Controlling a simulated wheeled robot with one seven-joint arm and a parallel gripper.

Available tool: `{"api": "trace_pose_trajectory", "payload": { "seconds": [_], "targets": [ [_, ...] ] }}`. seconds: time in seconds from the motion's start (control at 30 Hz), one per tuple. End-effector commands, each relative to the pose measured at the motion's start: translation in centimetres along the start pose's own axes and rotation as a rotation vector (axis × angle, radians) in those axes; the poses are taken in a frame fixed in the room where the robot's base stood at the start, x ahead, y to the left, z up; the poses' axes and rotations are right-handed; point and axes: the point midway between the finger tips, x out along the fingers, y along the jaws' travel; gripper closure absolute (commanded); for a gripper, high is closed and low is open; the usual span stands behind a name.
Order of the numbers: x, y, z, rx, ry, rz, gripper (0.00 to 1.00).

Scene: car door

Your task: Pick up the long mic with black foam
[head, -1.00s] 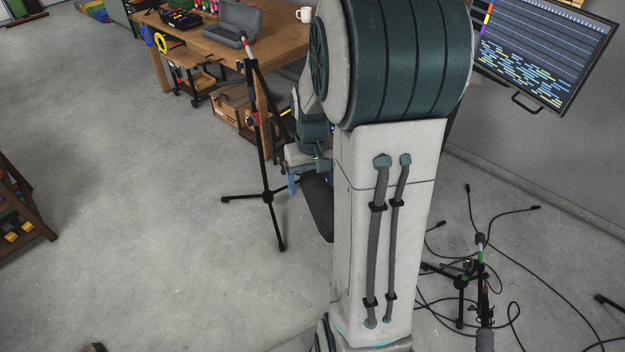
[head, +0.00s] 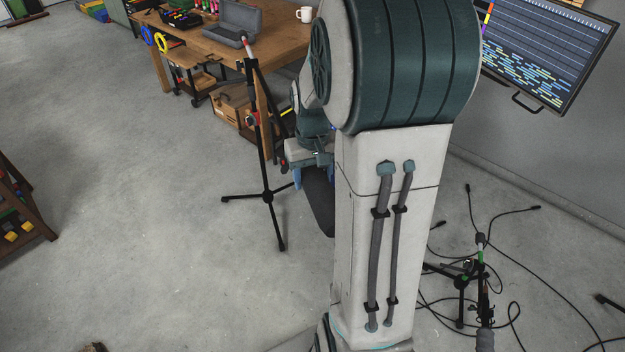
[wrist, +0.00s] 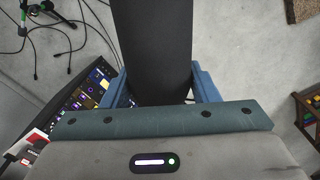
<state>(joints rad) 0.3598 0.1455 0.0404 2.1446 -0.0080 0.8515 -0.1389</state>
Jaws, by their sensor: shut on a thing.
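The long mic with black foam shows in the head view as a dark, tapering shape (head: 319,203) beside my arm link, tilted and held above the floor. In the wrist view its broad black foam (wrist: 155,45) runs from between the fingers out past the top edge. My gripper (wrist: 158,85) is shut on it, with a blue finger on each side. In the head view my gripper (head: 312,178) is partly hidden behind my arm. The mic's far end is out of the wrist view.
A black tripod stand (head: 266,160) stands close left of the held mic. A wooden workbench (head: 190,38) with a grey case (head: 232,22) and a white mug (head: 304,14) is behind. Cables and a second stand (head: 461,285) lie right.

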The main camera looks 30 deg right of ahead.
Motion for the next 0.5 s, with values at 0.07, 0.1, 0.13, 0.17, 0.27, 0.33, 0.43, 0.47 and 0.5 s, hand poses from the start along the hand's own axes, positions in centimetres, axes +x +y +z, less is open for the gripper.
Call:
{"api": "trace_pose_trajectory", "payload": {
  "seconds": [0.07,0.1,0.13,0.17,0.27,0.33,0.43,0.47,0.5],
  "targets": [
    [-1.3,0.0,-0.1,0.0,0.006,0.001,0.74],
    [-2.1,0.0,-0.1,0.0,0.008,0.001,0.74],
    [-2.7,0.0,-0.1,0.0,0.008,0.001,0.74],
    [-3.0,0.8,0.1,0.005,0.005,0.002,0.74],
    [-4.2,3.0,0.6,0.007,0.005,0.001,0.74],
    [-5.1,4.5,1.0,0.006,0.005,0.001,0.74],
    [-6.4,6.6,1.4,0.006,0.005,0.001,0.74],
    [-6.8,7.1,1.6,0.005,0.005,0.001,0.74],
    [-7.2,7.9,1.8,0.005,0.003,0.001,0.74]
  ]
}}
